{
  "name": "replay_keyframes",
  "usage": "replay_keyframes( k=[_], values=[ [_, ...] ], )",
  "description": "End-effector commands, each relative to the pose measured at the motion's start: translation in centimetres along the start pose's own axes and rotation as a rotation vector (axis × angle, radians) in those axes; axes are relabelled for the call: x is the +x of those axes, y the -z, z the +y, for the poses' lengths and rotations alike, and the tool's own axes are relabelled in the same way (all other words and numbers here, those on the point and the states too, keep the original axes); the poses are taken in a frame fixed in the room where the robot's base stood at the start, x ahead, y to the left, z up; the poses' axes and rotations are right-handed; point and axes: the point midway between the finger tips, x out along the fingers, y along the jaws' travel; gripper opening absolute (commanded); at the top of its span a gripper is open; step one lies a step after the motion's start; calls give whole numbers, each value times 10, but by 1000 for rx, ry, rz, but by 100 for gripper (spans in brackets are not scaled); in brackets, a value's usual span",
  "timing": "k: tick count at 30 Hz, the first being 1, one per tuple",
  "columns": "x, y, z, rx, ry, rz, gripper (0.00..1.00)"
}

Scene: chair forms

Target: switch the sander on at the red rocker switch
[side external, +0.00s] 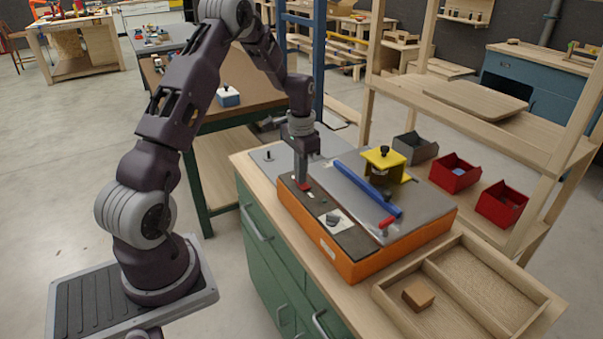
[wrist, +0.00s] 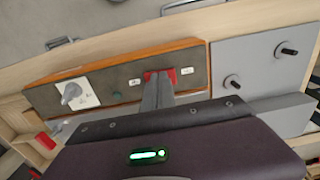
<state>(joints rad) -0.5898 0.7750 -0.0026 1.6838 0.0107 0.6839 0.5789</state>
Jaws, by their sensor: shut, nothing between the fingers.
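The sander is an orange-sided machine (side external: 350,268) with a dark control strip and a grey top, standing on the green cabinet's bench. Its red rocker switch (side external: 307,187) is at the far end of the strip. It also shows in the wrist view (wrist: 173,74), between two small white labels, partly hidden by my fingers. My gripper (side external: 301,182) points down at the switch with its fingers shut and empty. In the wrist view the fingertips (wrist: 158,77) overlap the red switch. They are at or very near it; I cannot tell whether they press it or which way it is tilted.
A grey dial on a white plate (side external: 337,220) sits nearer on the strip. A blue bar (side external: 368,190) and a yellow clamp-like part (side external: 384,160) are on top. Red bins (side external: 455,173) stand behind. A wooden tray (side external: 470,290) with a small block (side external: 418,294) lies right.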

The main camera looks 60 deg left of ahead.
Motion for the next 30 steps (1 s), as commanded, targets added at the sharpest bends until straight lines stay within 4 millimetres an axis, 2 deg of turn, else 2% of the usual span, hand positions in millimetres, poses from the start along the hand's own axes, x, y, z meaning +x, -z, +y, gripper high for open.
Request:
replay_keyframes(
  k=[5, 15, 19, 24, 30],
  values=[
    [-16, 1, 2, 1, 2, 3, 0],
    [-98, 1, 15, 1, 3, 5, 0],
    [-121, 0, 19, 0, 2, 3, 0],
    [-137, 0, 22, 1, 0, 1, 0],
    [-139, 0, 22, 0, 0, 0, 0]
  ],
)
